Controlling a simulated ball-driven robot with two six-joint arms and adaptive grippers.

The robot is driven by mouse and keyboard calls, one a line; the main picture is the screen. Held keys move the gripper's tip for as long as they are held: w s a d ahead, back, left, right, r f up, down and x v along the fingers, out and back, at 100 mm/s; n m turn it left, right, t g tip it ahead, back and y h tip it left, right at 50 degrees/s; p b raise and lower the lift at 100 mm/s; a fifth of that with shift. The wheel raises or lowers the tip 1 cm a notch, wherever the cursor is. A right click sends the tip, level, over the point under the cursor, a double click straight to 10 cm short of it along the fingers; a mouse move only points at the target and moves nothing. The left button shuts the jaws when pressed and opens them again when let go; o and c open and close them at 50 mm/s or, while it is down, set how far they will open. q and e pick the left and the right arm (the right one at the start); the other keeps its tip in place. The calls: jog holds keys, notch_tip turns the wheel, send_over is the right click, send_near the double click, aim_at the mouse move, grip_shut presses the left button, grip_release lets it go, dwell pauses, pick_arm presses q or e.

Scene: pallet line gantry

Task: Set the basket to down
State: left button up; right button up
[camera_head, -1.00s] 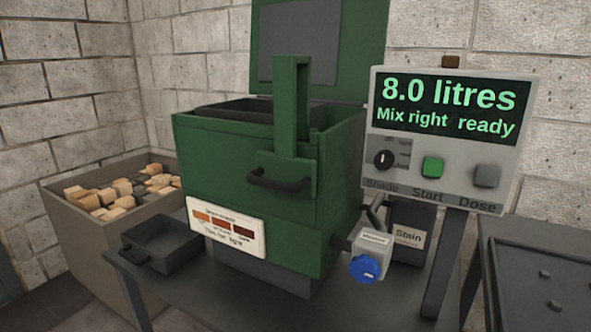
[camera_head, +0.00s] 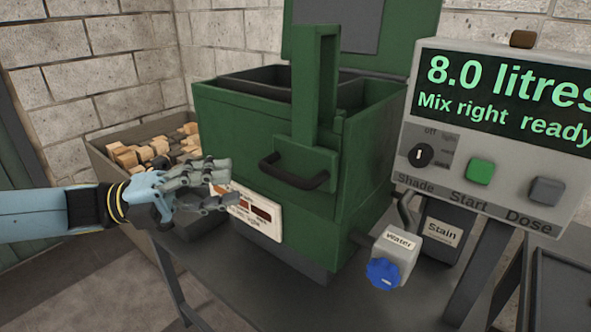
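A green tank (camera_head: 232,130) stands on a dark bench with its lid raised. A dark-walled insert (camera_head: 250,84), perhaps the basket, shows at the tank's open top; its inside is mostly hidden. A green upright post (camera_head: 318,85) stands at the tank's front, with a green plate and black bar handle (camera_head: 292,176) low on it. My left gripper (camera_head: 234,185) is open and empty, fingers pointing right, to the left of the handle and apart from it. It overlaps the left part of the shade label (camera_head: 262,216) in the picture. My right gripper is not in view.
A bin of wood blocks (camera_head: 150,150) stands behind my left arm. The small dark tray beside the tank is mostly hidden by it. At the right are the control panel (camera_head: 490,130) reading 8.0 litres, the blue water knob (camera_head: 384,273) and the stain container (camera_head: 440,232).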

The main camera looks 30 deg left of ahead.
aim_at(284, 177)
pick_arm(q)
jog(key=x, duration=0.9)
jog(key=shift+w+d, duration=0.2)
jog(key=shift+w, duration=0.15)
jog(key=shift+c, duration=0.5)
grip_shut()
jog(key=shift+b, duration=0.3)
